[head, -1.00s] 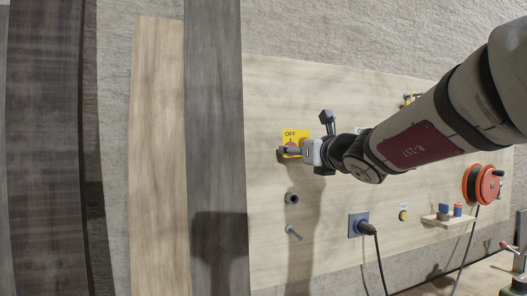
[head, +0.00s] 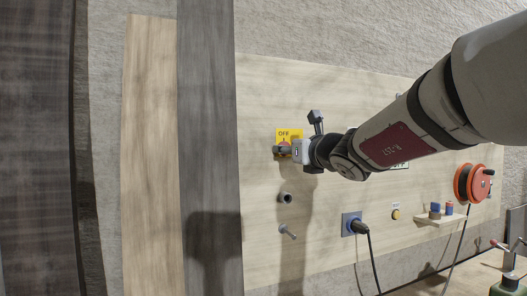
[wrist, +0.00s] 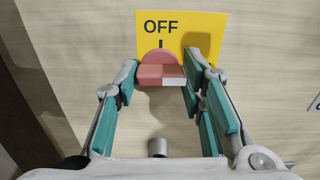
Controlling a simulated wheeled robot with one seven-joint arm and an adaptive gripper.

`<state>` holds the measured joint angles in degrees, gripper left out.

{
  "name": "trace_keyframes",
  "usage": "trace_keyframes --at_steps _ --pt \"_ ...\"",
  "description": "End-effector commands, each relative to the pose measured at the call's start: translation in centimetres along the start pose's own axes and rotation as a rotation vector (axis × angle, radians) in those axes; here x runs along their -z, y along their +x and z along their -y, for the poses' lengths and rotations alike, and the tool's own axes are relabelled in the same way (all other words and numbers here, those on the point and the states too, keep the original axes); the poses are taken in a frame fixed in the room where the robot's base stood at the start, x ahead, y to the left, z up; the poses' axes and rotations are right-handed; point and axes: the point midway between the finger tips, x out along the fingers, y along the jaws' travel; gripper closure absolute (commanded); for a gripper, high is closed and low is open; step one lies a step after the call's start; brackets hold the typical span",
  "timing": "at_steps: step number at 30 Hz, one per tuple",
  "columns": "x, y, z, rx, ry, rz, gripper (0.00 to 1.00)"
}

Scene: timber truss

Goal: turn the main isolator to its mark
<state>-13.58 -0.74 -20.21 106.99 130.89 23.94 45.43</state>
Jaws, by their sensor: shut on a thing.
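The main isolator (wrist: 160,72) is a red knob with a raised grip bar on a yellow plate (wrist: 207,25) marked OFF. One end of the bar has a white patch. A short dark mark (wrist: 161,44) stands on the plate under the word OFF, just above the knob. My gripper (wrist: 160,84) is shut on the knob, with a teal-padded finger at each side of it. In the head view the gripper (head: 284,151) covers most of the knob, and the yellow plate shows behind it.
Below the isolator on the wooden board are a grey round stub (head: 286,198) and a peg (head: 288,232). A blue socket with a black plug (head: 358,227), a yellow button (head: 396,214), a small shelf (head: 440,220) and an orange cable reel (head: 472,184) are to the right.

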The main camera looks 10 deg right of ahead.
Motion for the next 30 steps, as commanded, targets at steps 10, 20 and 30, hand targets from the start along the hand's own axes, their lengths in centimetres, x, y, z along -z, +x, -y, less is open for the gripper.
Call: trace_keyframes --at_steps 10,20,30 --pt "0.09 0.09 0.02 0.0 -0.129 0.002 1.0" --pt "0.14 0.08 -0.02 0.0 -0.269 0.002 1.0" --pt "0.13 0.09 -0.06 0.0 -0.431 0.002 1.0"
